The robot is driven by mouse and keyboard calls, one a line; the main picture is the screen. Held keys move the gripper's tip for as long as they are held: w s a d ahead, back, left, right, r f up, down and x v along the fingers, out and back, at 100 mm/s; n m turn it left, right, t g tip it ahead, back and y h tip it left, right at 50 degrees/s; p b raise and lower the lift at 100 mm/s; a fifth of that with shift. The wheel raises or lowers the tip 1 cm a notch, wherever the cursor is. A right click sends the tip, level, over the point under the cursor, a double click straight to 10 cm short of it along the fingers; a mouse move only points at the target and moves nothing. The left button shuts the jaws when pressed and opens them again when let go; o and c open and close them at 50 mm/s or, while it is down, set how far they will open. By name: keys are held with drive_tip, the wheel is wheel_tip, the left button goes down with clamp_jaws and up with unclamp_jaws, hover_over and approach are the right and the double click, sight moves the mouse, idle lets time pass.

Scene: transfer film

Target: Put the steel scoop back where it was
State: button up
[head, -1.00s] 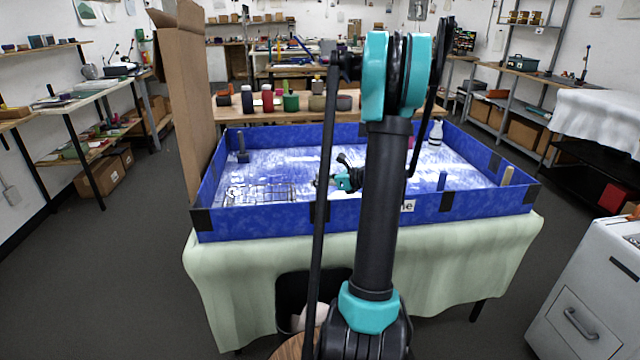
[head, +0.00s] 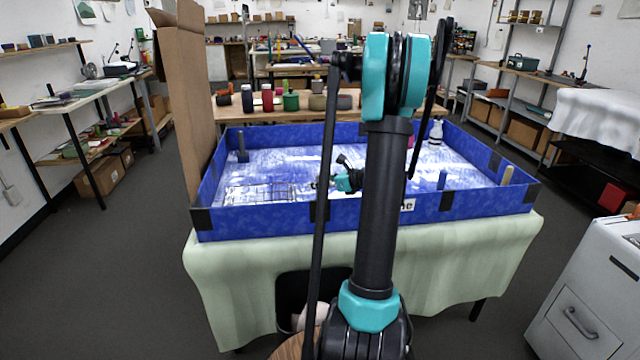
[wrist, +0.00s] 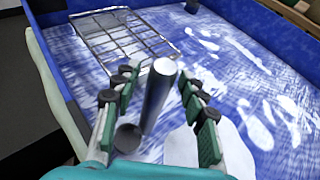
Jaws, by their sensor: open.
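In the wrist view a shiny steel cylinder (wrist: 158,98) stands upright or slightly tilted between my fingers. It looks like the handle of the steel scoop, but I cannot make out a bowl clearly. A dark round patch (wrist: 128,138) lies by its lower end. My gripper (wrist: 160,84) is open, one finger on each side of the cylinder, with gaps visible. In the head view my gripper (head: 345,182) is small and low inside the blue-walled tray (head: 260,217); the cylinder cannot be told apart there.
A wire rack (wrist: 125,38) lies on the tray floor beyond my gripper; it also shows in the head view (head: 262,193). A white bottle (head: 436,132), a blue post (head: 442,180) and a tan post (head: 507,175) stand at the right. A cardboard panel (head: 182,110) rises at the left.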

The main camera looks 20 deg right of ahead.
drive_tip(key=v, duration=1.2)
drive_tip(key=s+a+f+n+g+h, duration=0.1)
drive_tip(key=s+a+f+n+g, duration=0.2)
drive_tip(key=s+a+n, duration=0.35)
drive_tip(key=s+a+f+n+g+h, duration=0.1)
drive_tip(key=s+a+f+n+g, duration=0.15)
drive_tip(key=a+n, duration=0.6)
drive_tip(key=s+a+f+n+h, duration=0.1)
drive_tip(key=s+f+n+h, duration=0.1)
drive_tip(key=s+n, duration=0.4)
drive_tip(key=s+a+f+n+g+h, duration=0.1)
drive_tip(key=s+a+f+n+h, duration=0.1)
drive_tip(key=s+n, duration=0.5)
wheel_tip(320, 180, down, 2)
drive_tip(key=shift+s+a+f+n+h, duration=0.2)
drive_tip(key=shift+a+n+h, duration=0.1)
drive_tip(key=shift+n+h, duration=0.4)
drive_tip(key=shift+g, duration=0.25)
drive_tip(key=shift+c, duration=0.3)
